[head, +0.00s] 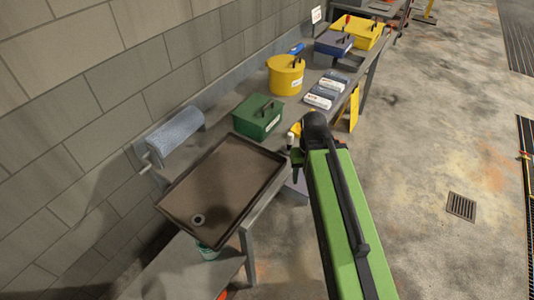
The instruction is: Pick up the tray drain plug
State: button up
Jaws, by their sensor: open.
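A brown rectangular tray (225,185) with a dark raised rim lies on the near end of the bench. Near its front left corner is a small round grey fitting with a dark centre, which looks like the tray drain plug (198,220); I cannot tell whether it is a loose plug or a drain ring. My gripper (297,161) shows only in part beside the black end joint of my green arm, right of the tray and well apart from the fitting. It is open. Its fingertips are mostly hidden, and I see nothing held in it.
A green box (257,118) stands behind the tray, and a blue-grey paper roll (175,137) is at the wall. A greenish container (208,252) sits below the tray.

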aim_at(290, 136)
jog(key=u, duration=1.3)
jog(key=k, duration=0.15)
jog(key=u, duration=3)
jog(key=k, duration=1.6)
jog(key=z, duration=0.8)
